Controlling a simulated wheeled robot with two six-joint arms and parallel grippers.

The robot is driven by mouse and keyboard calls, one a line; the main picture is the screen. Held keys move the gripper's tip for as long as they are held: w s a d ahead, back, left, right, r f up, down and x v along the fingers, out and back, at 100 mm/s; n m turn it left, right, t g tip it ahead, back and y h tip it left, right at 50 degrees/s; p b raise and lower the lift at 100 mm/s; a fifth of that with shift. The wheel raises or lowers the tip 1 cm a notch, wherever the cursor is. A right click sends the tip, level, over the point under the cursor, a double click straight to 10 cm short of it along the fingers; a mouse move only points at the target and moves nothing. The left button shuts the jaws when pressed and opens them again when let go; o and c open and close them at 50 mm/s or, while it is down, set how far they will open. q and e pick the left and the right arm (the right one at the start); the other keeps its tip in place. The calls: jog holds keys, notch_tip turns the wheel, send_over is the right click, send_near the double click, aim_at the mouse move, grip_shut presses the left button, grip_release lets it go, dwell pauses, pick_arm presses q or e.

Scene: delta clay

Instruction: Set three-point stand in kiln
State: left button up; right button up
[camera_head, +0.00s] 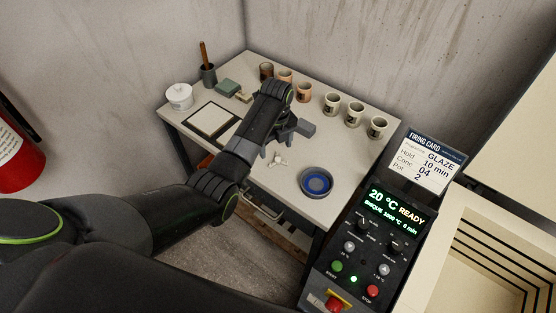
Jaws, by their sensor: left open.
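The three-point stand (278,160) is a small white piece with three arms, lying on the white table near its front edge. My left gripper (288,136) reaches in from the left and is open just behind and above the stand. It appears apart from the stand and empty; its fingertips are partly hidden by my wrist. The kiln (470,262) is at the lower right, open at the top, with pale walls and dark grooves inside. Only part of its chamber shows. My right gripper is out of view.
Several cups (353,114) stand in a row along the table's back. A control panel (366,247) reading READY stands between table and kiln.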

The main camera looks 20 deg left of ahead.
aim_at(275, 162)
pick_arm(q)
jog(key=f, duration=0.2)
jog(key=s+f, duration=0.1)
jog(key=shift+f+p, duration=0.35)
jog(key=shift+p, duration=0.05)
jog(key=shift+f, duration=0.65)
jog(key=c, duration=1.1)
jog(key=shift+r, duration=0.15)
jog(key=shift+c, duration=0.2)
notch_tip(275, 162, up, 10)
jog(key=shift+b, duration=0.4)
